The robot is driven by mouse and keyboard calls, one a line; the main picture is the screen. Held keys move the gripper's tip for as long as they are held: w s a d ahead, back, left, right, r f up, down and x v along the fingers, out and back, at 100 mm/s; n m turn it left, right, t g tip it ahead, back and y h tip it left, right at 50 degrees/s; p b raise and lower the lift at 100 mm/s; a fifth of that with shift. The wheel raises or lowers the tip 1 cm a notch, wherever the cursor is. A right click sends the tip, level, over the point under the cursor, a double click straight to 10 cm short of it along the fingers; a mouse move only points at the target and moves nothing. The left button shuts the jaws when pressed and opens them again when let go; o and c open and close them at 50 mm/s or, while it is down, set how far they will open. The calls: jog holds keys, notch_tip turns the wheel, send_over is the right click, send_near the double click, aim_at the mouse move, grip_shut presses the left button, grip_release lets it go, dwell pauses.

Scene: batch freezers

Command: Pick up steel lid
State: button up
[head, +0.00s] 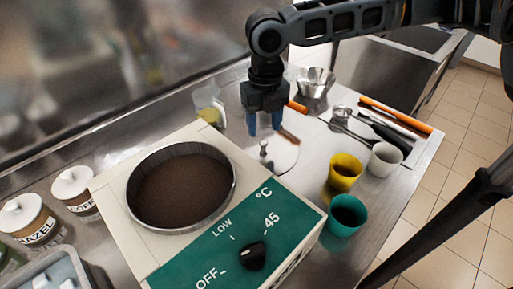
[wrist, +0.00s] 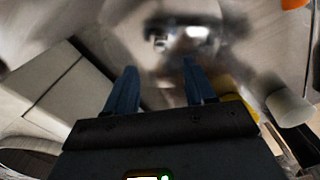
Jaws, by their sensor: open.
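The steel lid (head: 285,158) is a pale, shiny round disc with a small upright knob (head: 264,148). It lies flat on the counter, right of the melter with the brown filling. My gripper (head: 263,127) points down over the lid's far side, its two blue fingers apart and empty. In the head view the fingertips appear just above the knob; the exact gap is hard to judge. In the wrist view the open fingers of my gripper (wrist: 157,75) show below a blurred, bright round surface that looks like the lid (wrist: 135,25). Nothing is between the fingers.
The white and green melter (head: 190,258) stands close left of the lid. A yellow cup (head: 345,172), a teal cup (head: 346,217) and a white cup (head: 384,160) stand to the right. A clear jug (head: 208,103) is behind left. Utensils (head: 400,118) lie at far right.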

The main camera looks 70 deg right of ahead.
aim_at(263, 142)
jog(key=f, duration=0.4)
jog(key=f+p, duration=0.1)
jog(key=shift+w+d+f, duration=0.15)
jog(key=shift+d+f, duration=0.2)
jog(key=shift+f, duration=0.05)
grip_shut()
